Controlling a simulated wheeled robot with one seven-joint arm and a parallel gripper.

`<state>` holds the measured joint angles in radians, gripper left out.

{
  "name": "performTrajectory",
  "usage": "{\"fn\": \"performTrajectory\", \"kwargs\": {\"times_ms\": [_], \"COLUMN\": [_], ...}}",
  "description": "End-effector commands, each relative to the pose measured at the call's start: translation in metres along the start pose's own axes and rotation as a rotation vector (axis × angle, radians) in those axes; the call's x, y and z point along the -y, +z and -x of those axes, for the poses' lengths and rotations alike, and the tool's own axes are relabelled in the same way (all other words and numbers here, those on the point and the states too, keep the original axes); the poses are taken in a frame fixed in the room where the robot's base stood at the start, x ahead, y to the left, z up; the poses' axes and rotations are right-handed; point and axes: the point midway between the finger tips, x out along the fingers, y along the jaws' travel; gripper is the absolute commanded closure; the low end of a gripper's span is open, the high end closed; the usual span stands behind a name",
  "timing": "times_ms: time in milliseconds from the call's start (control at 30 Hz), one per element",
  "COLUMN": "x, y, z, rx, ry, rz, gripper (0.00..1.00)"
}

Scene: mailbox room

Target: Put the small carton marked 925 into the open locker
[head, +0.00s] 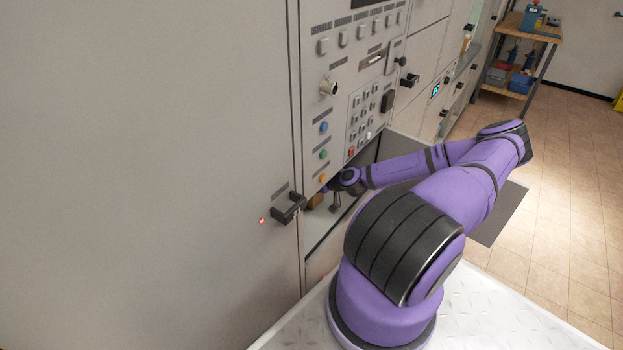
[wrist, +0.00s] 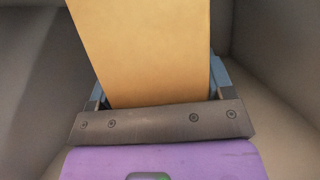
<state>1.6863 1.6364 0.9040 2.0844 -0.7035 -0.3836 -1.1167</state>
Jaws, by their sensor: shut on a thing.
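A plain tan carton (wrist: 145,50) fills the upper middle of the wrist view. My gripper (wrist: 158,95) is shut on it, with a blue-grey finger on each side. No number shows on the carton's visible face. In the head view, my arm reaches into the open locker (head: 322,222) below the keypad panel, and a small brown part of the carton (head: 315,201) shows inside the opening. Grey locker walls surround the carton in the wrist view. Whether the carton touches the locker floor cannot be told. The gripper's fingertips are mostly hidden in the head view.
The keypad panel (head: 362,110) with buttons and a knob stands just above the opening. A black handle (head: 289,209) juts out at the left of it. The open locker door (head: 500,214) sticks out to the right, beyond my arm. A wooden shelf (head: 523,28) stands far back.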

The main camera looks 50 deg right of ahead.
Motion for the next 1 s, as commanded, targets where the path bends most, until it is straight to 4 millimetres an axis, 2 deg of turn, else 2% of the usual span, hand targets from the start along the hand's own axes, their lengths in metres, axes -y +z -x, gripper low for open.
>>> {"fn": "performTrajectory", "kwargs": {"times_ms": [267, 300, 400, 767, 867, 1000], "x": [0.000, 0.000, 0.000, -0.001, -0.002, -0.002], "y": [0.001, 0.002, 0.001, -0.001, -0.001, 0.000], "z": [-0.001, -0.001, 0.000, 0.005, 0.018, 0.045], "rx": [-0.001, 0.000, 0.000, 0.000, 0.001, 0.001], "ry": [0.000, 0.000, 0.000, 0.000, 0.002, 0.003], "rz": [0.001, 0.001, 0.001, 0.001, 0.002, 0.001], "gripper": [0.85, 0.21, 0.00, 0.00, 0.00, 0.00]}}
